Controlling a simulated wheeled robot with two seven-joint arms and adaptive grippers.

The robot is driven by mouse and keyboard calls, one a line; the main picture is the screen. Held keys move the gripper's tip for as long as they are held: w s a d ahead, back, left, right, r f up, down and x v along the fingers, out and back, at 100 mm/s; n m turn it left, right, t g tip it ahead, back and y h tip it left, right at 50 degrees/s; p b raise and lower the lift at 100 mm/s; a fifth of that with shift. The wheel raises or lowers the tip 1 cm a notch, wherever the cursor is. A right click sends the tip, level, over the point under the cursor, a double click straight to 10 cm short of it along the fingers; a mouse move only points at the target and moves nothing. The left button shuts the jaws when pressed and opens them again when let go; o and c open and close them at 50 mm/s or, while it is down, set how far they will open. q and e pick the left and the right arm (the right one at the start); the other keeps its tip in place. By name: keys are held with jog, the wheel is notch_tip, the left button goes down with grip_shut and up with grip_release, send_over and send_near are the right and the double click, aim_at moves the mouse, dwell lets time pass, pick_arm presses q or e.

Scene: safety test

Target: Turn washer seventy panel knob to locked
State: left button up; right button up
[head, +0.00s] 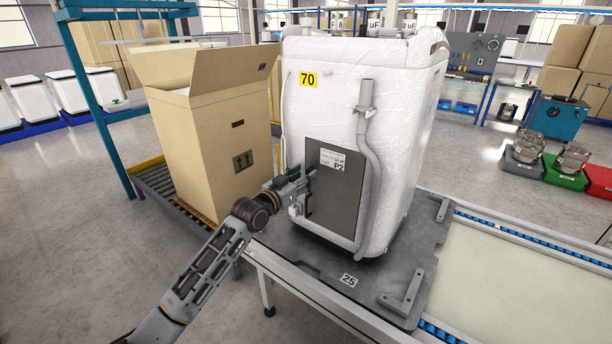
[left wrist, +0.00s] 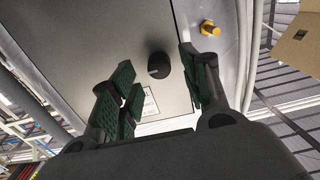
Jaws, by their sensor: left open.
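The white, film-wrapped washer (head: 330,75) bears a yellow 70 tag (head: 308,80) and stands upright on a dark plate. Its grey panel (head: 345,205) has a white P2 label (head: 332,160). My left gripper (head: 305,178) is at the panel's left edge in the head view, covering the knob area. In the left wrist view the round black knob (left wrist: 158,65) on the panel (left wrist: 105,35) shows between the spread green-padded fingers of my left gripper (left wrist: 157,75). Both fingers look apart from the knob. I cannot read a locked mark. My right gripper is out of view.
An open cardboard box (head: 215,130) stands left of the washer, close to my left arm. A grey hose (head: 372,170) runs down the washer's front. A yellow fitting (left wrist: 209,28) shows near the panel. The plate (head: 330,270) carries a 25 tag. A conveyor (head: 520,270) extends right.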

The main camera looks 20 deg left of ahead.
pick_arm(q)
jog(key=shift+x, duration=0.85)
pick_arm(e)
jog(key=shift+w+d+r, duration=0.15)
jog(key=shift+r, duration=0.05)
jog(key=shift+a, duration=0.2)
pick_arm(q)
jog(key=c, duration=1)
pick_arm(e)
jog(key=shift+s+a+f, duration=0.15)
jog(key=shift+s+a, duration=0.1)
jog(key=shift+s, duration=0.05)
